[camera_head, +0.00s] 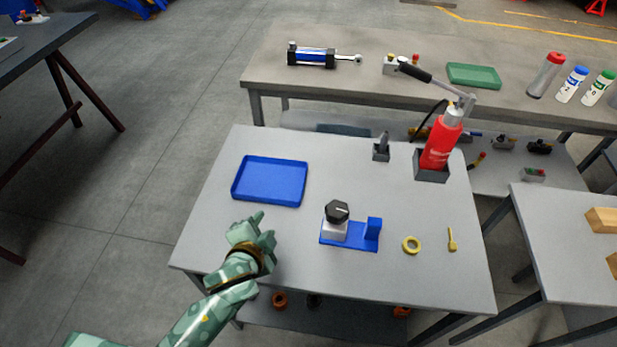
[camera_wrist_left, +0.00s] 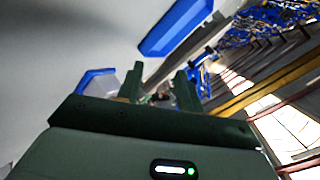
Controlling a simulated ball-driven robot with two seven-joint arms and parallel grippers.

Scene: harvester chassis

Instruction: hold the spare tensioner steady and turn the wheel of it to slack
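The spare tensioner (camera_head: 350,234) stands on the grey table, with a blue base, a light grey block at its left end and a blue upright at its right end. Its wheel (camera_head: 337,211) is a black knob with a white mark, on top of the grey block. My left gripper (camera_head: 256,228) is left of the tensioner, apart from it, near the blue tray's front edge. In the left wrist view its two fingers (camera_wrist_left: 159,84) stand apart with nothing held between them. My right gripper is not in view.
A blue tray (camera_head: 269,181) lies behind my left gripper. A yellow ring (camera_head: 411,245) and a small yellow tool (camera_head: 452,239) lie right of the tensioner. The table between gripper and tensioner is clear.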

